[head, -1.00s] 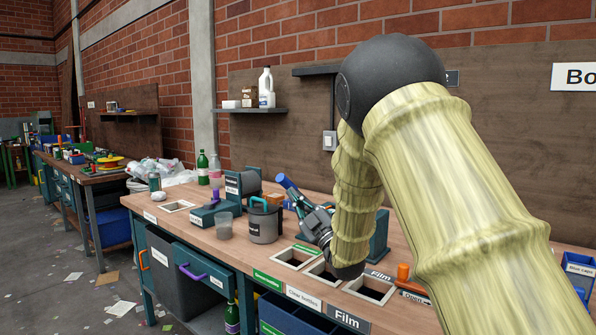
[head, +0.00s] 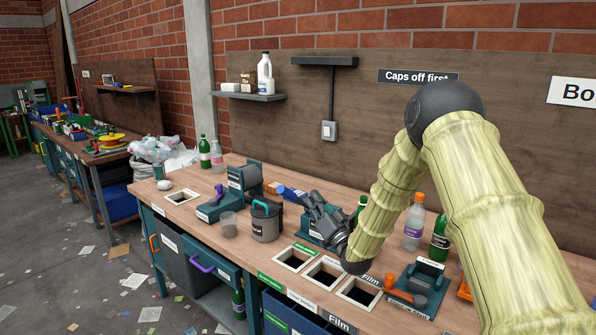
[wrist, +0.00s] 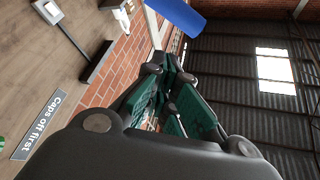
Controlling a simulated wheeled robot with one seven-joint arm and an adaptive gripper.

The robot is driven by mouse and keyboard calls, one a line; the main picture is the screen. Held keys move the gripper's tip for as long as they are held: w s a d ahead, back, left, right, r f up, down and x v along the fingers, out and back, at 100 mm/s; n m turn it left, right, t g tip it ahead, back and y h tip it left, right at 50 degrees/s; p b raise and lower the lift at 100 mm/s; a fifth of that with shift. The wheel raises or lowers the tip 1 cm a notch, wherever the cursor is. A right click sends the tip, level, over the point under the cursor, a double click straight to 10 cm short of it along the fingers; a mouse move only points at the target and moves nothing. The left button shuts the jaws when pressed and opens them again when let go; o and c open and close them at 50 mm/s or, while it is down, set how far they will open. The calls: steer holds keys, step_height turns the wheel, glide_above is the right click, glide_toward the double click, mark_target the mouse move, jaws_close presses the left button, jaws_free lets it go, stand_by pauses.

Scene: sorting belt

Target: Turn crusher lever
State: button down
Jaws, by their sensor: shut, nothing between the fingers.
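The crusher (head: 308,233) is a teal stand on the bench behind the open bins, largely hidden by my gripper. A blue cylindrical lever grip shows close up in the wrist view (wrist: 182,14), beyond my fingers. In the head view, blue (head: 291,192) shows just left of my fingers, probably that grip. My gripper (head: 314,199) is shut and empty, pointing up and to the left beside the crusher. Its dark and green fingers (wrist: 172,85) fill the middle of the wrist view. I cannot tell whether they touch the lever.
A grey canister (head: 265,224) and a clear cup (head: 229,225) stand left of my gripper. Open bins (head: 324,273) lie in front. A bottle (head: 414,226) and a teal machine (head: 421,281) stand to the right. A shelf (head: 252,97) hangs on the back wall.

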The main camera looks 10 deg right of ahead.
steer(key=d+r+m+p, duration=0.1)
steer(key=m+p, duration=0.1)
step_height(320, 180, up, 4)
steer(key=m+p, duration=0.2)
steer(key=p, duration=0.3)
glide_above(298, 200)
steer(key=s+d, duration=0.2)
steer(key=s, duration=0.1)
steer(key=shift+h, duration=0.4)
steer(key=shift+s+a+f+p, duration=0.15)
steer(key=shift+a+f+p, duration=0.2)
steer(key=shift+a+f, duration=0.45)
steer(key=shift+s+a+f+p, duration=0.15)
steer(key=shift+a+f+p, duration=0.2)
steer(key=shift+a+f, duration=0.45)
steer(key=shift+d+f, duration=0.1)
steer(key=shift+d, duration=0.05)
